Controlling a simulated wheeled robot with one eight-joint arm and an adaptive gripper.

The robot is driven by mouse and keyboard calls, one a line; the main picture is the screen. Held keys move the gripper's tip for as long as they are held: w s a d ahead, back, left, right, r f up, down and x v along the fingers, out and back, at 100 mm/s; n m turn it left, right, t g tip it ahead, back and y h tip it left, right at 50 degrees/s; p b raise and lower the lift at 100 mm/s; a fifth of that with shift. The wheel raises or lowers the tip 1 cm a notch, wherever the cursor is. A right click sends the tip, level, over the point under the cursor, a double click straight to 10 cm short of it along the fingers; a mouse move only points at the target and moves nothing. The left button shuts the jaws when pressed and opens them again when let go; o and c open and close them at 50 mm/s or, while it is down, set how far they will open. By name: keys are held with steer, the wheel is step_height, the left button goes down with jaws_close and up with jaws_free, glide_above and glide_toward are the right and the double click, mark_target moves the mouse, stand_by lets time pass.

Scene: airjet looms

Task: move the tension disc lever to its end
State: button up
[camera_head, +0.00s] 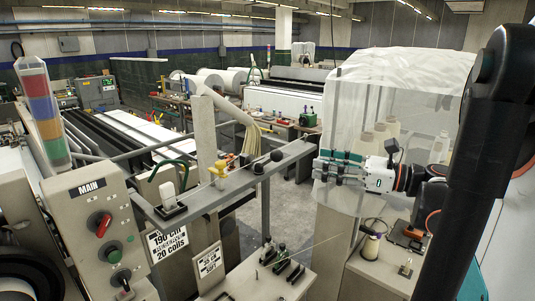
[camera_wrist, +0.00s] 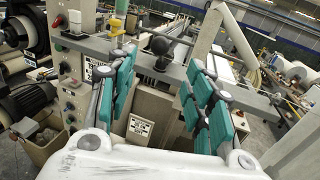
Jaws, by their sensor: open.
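My gripper (camera_head: 328,170) is open and empty at the right of the head view, in front of a translucent cover. Its teal-padded fingers show spread in the wrist view (camera_wrist: 160,75). A grey rail (camera_head: 235,187) left of the gripper carries a white handle (camera_head: 167,195), a yellow part (camera_head: 218,172) and black ball knobs (camera_head: 277,155). A ball knob (camera_wrist: 158,45) appears between the fingers in the wrist view, apart from them. Small black levers (camera_head: 288,268) stand on a lower plate, where a thread runs. I cannot tell which lever is the tension disc lever.
A control box marked MAIN (camera_head: 90,215) with a red switch stands at left. The translucent cover (camera_head: 400,95) rises behind my gripper. A thread spool (camera_head: 370,247) sits on a bench at lower right. Open floor (camera_head: 290,205) shows behind the rail.

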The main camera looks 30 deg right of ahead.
mark_target(282, 156)
steer(key=p+x, duration=0.2)
steer(key=x, duration=1.1)
steer(key=shift+w+a, duration=0.1)
steer(key=shift+w, duration=0.2)
jaws_close()
